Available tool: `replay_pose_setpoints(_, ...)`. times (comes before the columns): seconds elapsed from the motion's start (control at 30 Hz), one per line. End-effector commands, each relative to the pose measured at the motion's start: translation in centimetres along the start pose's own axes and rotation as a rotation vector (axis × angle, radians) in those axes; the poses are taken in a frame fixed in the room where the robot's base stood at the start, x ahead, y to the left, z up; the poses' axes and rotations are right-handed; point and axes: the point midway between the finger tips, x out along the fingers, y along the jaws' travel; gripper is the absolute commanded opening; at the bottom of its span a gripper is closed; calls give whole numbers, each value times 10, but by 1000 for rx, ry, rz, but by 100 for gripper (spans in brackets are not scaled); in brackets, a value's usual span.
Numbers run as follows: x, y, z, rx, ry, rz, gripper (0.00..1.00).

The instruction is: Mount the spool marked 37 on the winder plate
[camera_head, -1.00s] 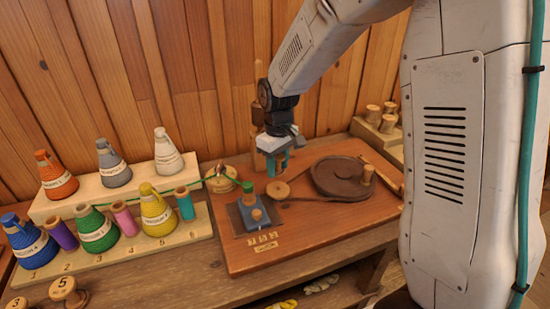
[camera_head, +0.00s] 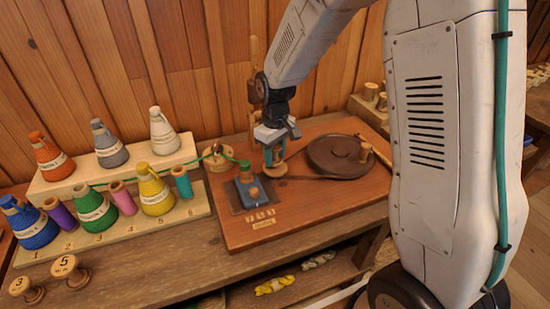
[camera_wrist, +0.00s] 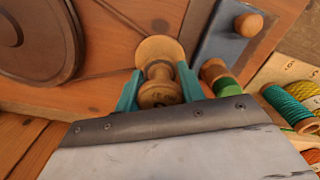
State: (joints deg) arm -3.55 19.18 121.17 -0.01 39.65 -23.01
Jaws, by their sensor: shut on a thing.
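My gripper (camera_head: 273,157) has two teal fingers and is over the small round wooden winder plate (camera_head: 279,169) on the reddish-brown board. In the wrist view my gripper (camera_wrist: 159,92) is shut on a pale turned wooden spool (camera_wrist: 160,94), with one finger on each side. The spool's near end carries dark marks too blurred to read. A round wooden disc shows beyond its waist. I cannot tell whether that is the spool's far flange or the plate, nor whether the spool touches the plate.
A dark wheel (camera_head: 338,157) is right of the plate, joined by a belt. A blue box (camera_head: 254,194) with a knob stands close on the left. A stepped rack (camera_head: 135,229) holds several coloured cones and spools. Spools marked 3 (camera_head: 26,290) and 5 (camera_head: 69,271) stand at lower left.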

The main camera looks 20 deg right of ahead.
Motion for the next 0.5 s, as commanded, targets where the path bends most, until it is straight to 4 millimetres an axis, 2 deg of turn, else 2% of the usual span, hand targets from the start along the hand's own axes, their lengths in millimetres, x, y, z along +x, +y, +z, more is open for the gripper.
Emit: replay_pose_setpoints(0.5,5,0,3,0,-1,-1,17)
